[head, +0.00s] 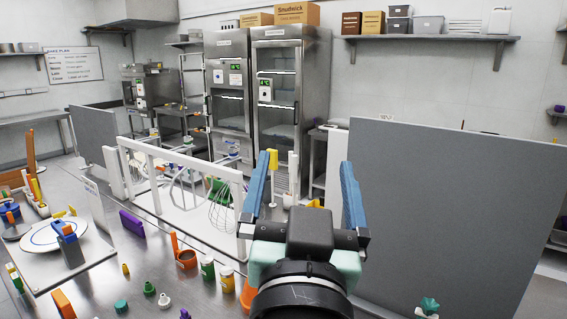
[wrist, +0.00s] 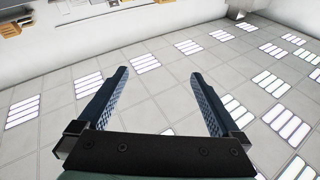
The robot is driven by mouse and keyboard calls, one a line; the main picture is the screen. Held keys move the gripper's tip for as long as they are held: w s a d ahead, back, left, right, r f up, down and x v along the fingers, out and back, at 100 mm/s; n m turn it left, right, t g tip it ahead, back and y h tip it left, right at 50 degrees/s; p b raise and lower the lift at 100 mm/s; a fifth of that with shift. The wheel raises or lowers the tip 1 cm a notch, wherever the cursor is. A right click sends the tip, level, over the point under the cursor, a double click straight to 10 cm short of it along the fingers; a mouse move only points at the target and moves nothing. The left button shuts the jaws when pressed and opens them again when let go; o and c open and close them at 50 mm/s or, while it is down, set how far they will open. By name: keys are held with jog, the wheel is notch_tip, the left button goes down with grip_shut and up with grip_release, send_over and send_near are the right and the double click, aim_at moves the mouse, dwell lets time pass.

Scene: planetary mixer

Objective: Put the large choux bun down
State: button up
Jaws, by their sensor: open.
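My gripper (head: 305,163) is raised over the steel counter, its two blue fingers wide apart. In the wrist view my gripper (wrist: 160,73) is also open, with nothing between the fingers. I cannot make out a large choux bun in either view.
A white frame (head: 240,190) with hanging whisks stands behind the counter items. A grey panel (head: 440,200) blocks the right. Two steel fridges (head: 290,100) stand behind.

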jog(key=s+a+r+n+t+y, duration=0.1)
jog(key=s+r+t, duration=0.2)
jog(key=r, duration=0.4)
jog(key=s+a+r+n+t, duration=0.1)
jog(key=s+r+t, duration=0.2)
jog(key=s+r, duration=0.3)
jog(key=shift+s+a+r+y, duration=0.2)
jog(key=shift+s+r+y, duration=0.15)
jog(key=shift+r, duration=0.45)
